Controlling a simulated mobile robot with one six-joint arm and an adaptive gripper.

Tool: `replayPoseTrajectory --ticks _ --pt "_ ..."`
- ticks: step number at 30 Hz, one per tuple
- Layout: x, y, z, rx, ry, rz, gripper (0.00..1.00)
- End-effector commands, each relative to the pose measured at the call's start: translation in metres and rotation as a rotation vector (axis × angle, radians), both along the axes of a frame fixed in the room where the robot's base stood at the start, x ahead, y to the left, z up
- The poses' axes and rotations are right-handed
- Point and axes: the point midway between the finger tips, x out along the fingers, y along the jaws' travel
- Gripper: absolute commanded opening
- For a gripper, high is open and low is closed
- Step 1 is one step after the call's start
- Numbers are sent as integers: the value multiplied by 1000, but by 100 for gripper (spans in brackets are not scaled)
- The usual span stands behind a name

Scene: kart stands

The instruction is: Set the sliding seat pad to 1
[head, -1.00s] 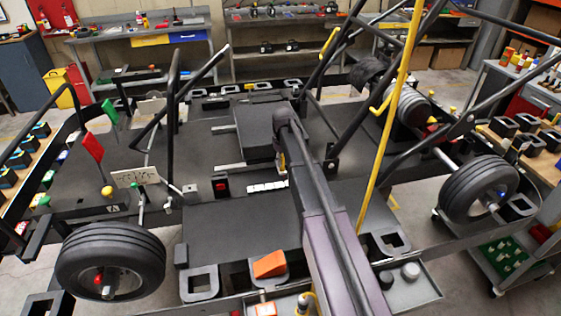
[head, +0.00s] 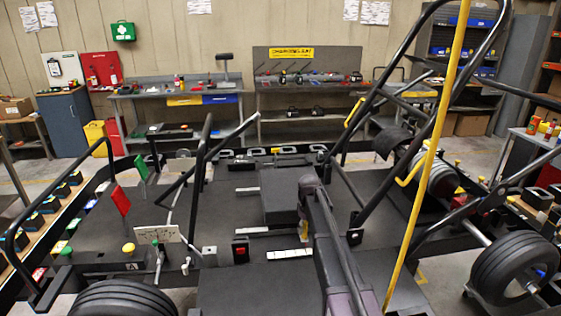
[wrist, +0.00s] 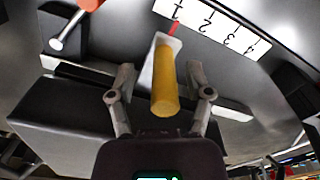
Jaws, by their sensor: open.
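The sliding seat pad is a black block (head: 284,196) on the dark deck in the head view; a black block (wrist: 60,118) also shows at left in the wrist view. A yellow handle (wrist: 165,82) rises from a white plate with a red pointer. The pointer lies at or very near the 1 on the white scale (wrist: 212,24), numbered upside down in the wrist view. My gripper (wrist: 161,76) is open, one finger on each side of the handle, with visible gaps. In the head view my arm hides my gripper.
A red button box (head: 240,250) stands left of the scale strip (head: 290,254). A yellow bar (head: 428,160) and black frame tubes rise at right. In the wrist view an orange-tipped lever (wrist: 72,22) lies at upper left.

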Motion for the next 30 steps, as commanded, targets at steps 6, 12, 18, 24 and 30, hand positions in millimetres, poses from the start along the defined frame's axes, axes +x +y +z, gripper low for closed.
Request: replayPoseTrajectory --ticks 6,12,18,24,30 --pt "-34 -1 0 1 0 -50 65" --pt "-102 -6 0 1 0 -164 65" --pt "-188 -12 0 0 0 -321 65" --pt "-257 -16 0 0 -1 -459 65" --pt "-287 -18 0 0 -1 -531 65"
